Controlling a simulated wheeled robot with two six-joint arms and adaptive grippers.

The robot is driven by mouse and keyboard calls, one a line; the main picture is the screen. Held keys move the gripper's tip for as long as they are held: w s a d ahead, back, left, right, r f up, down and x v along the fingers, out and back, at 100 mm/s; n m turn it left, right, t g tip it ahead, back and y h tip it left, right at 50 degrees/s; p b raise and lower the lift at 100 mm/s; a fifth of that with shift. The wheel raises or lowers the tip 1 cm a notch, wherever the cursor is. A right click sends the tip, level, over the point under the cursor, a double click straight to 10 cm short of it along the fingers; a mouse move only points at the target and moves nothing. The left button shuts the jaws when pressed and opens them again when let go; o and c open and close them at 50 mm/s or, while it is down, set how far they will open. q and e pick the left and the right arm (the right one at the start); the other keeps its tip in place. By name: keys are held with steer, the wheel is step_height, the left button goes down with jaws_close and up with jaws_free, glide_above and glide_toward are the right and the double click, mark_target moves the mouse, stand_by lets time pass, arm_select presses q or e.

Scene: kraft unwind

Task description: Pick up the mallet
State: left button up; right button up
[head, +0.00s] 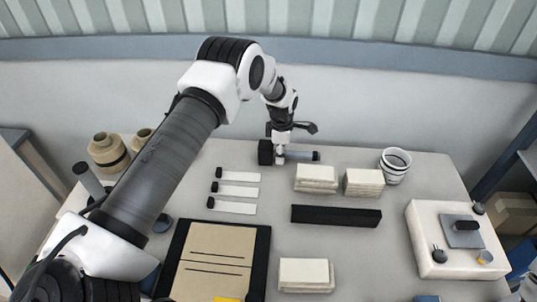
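The mallet lies on its side at the back of the table. Its dark block-shaped head (265,152) is at the left, and its handle (303,155) runs to the right, ending in a dark grip. My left gripper (281,148) points down over the mallet, at the handle close to the head. The fingers are small and partly lost against the handle, so I cannot tell whether they are open or closed on it. The mallet appears to rest on the table. My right gripper is not in view.
Stacks of cream cards (316,180) and a striped white cup (395,166) stand right of the mallet. A long black bar (336,216) lies in front. White tags (236,191) lie to the left. A cream box with knobs (452,262) is at the right.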

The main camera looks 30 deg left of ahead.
arm_select(q)
jaws_close()
steer(key=shift+r, duration=0.15)
